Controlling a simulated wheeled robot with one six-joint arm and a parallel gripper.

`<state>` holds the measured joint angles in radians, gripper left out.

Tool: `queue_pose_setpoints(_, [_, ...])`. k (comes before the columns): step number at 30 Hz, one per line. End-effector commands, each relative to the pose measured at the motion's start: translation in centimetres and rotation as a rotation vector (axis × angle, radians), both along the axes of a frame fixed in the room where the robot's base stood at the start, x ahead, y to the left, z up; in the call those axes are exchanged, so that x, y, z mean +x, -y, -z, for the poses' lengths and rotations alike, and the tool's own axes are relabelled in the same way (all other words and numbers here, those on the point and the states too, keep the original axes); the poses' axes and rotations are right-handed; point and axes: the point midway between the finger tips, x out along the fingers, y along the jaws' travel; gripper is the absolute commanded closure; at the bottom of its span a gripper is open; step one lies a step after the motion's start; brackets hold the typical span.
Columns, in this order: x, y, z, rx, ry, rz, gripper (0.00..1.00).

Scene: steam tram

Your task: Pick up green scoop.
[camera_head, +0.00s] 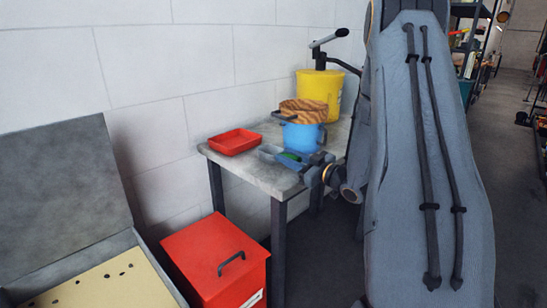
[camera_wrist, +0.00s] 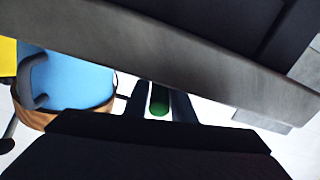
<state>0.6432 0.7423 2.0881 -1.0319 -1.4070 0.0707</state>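My gripper (camera_head: 300,163) reaches in from the right at that spot. In the wrist view, a rounded green part of the scoop (camera_wrist: 159,103) sits between the two dark fingers of my gripper (camera_wrist: 158,98). Hardly any gap shows on either side, but I cannot tell whether the fingers press on it.
A yellow bucket (camera_head: 318,90) and a red tray (camera_head: 235,142) share the table (camera_head: 240,162). A red lidded box (camera_head: 212,262) stands on the floor in front.

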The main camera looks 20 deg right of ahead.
Motion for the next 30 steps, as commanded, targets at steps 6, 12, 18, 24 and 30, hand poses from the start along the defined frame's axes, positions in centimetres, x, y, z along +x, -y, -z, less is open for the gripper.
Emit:
queue_pose_setpoints(6, [0.0, 0.0, 0.0, -0.001, 0.001, 0.0, 1.0])
queue_pose_setpoints(12, [0.0, 0.0, -0.1, -0.001, 0.001, 0.0, 1.0])
queue_pose_setpoints(18, [0.0, 0.0, -0.8, -0.001, 0.001, 0.0, 1.0])
queue_pose_setpoints(24, [-0.1, 0.0, -2.4, -0.001, 0.003, 0.001, 1.0])
queue_pose_setpoints(30, [-1.0, 0.5, -3.8, 0.001, -0.001, 0.003, 1.0])
